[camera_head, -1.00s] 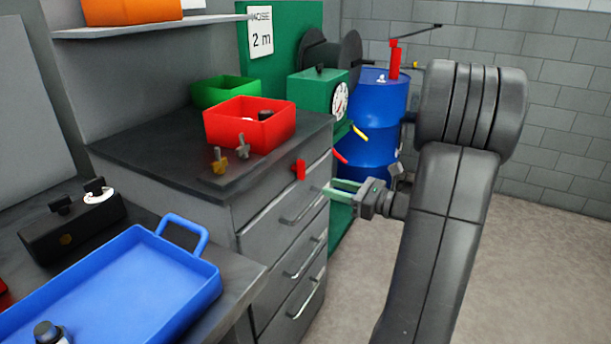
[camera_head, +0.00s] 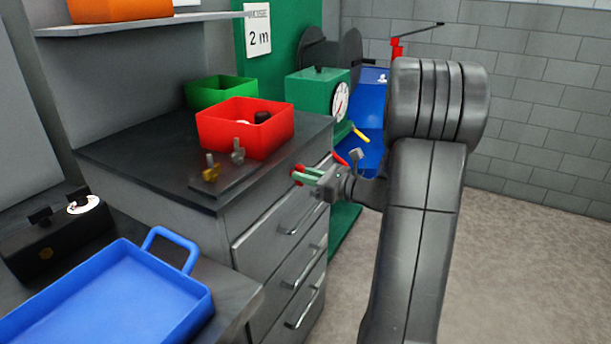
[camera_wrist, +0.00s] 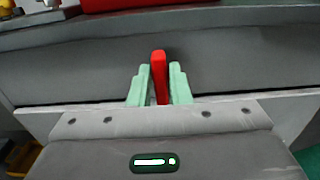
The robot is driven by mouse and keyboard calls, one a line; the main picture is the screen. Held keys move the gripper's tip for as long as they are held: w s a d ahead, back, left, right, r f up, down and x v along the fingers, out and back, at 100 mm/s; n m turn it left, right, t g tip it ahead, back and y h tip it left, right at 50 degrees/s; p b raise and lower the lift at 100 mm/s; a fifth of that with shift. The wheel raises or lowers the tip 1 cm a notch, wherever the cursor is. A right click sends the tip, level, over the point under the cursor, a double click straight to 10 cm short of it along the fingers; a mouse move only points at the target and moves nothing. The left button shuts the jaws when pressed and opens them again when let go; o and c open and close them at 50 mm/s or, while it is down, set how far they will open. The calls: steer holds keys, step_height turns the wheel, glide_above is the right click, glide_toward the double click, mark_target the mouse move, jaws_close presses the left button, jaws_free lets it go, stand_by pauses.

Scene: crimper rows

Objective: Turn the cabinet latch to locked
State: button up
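The latch is a small red handle (camera_wrist: 159,72) on the front of the grey drawer cabinet (camera_head: 262,240), near its top right edge. In the wrist view it stands upright between the two pale green fingers of my gripper (camera_wrist: 160,88). One finger is on each side, very close to it; I cannot tell whether both touch it. In the head view my gripper (camera_head: 307,175) is at the cabinet's upper front, and its fingers hide most of the latch (camera_head: 298,169).
A red bin (camera_head: 245,138), a green bin (camera_head: 205,92) and small metal fittings (camera_head: 238,152) stand on the cabinet top. A blue tray (camera_head: 120,300) lies on the bench at lower left. The floor at right is clear.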

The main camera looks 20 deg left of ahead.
jaws_close()
steer(key=shift+f+n+b, duration=0.1)
steer(key=shift+n+b, duration=0.2)
steer(key=shift+b, duration=0.1)
steer(key=n+b, duration=0.5)
steer(key=b, duration=0.1)
steer(key=n+b, duration=0.5)
steer(key=n, duration=0.1)
steer(key=n+b, duration=0.6)
steer(key=shift+s+f+b, duration=0.3)
steer(key=shift+o, duration=2.4)
jaws_free()
